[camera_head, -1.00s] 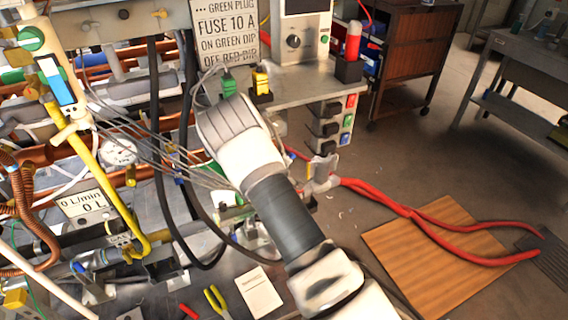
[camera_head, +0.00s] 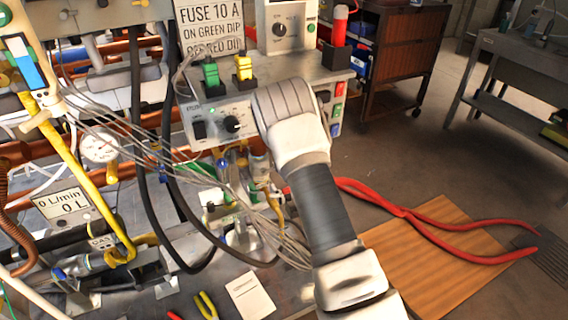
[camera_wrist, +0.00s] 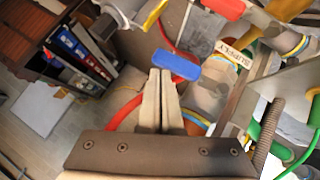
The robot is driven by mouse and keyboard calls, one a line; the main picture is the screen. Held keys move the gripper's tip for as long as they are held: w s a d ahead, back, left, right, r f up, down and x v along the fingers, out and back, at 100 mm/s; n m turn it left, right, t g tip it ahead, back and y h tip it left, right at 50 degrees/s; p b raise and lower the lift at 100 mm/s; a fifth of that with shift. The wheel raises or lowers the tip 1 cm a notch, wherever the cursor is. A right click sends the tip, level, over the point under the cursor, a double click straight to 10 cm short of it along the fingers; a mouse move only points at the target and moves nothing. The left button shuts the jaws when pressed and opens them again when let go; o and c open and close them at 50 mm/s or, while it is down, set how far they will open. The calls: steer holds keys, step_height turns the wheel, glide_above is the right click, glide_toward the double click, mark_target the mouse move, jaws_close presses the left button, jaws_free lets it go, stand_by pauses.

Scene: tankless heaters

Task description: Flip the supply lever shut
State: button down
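A blue lever handle (camera_wrist: 173,65) lies just beyond my fingertips in the wrist view, beside a plate lettered SUPPLY (camera_wrist: 234,55). I take it for the supply lever. My gripper (camera_wrist: 160,72) has its two beige fingers side by side and almost touching, with nothing visible between them. The fingertips are very close to the handle's near edge; I cannot tell if they touch it. In the head view my forearm and wrist hide the gripper, and I cannot make out the lever there with certainty.
A control box (camera_head: 218,124) with a switch and knob stands left of my wrist. Grey cables (camera_head: 150,160) and black hoses hang left of the arm. A yellow pipe (camera_head: 80,180) and gauge (camera_head: 98,147) are further left.

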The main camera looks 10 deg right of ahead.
steer(key=shift+d+f+b, duration=0.3)
steer(key=shift+f+b, duration=0.05)
steer(key=shift+f, duration=0.15)
steer(key=shift+d+f, duration=0.1)
stand_by(0.4)
steer(key=shift+s, duration=0.1)
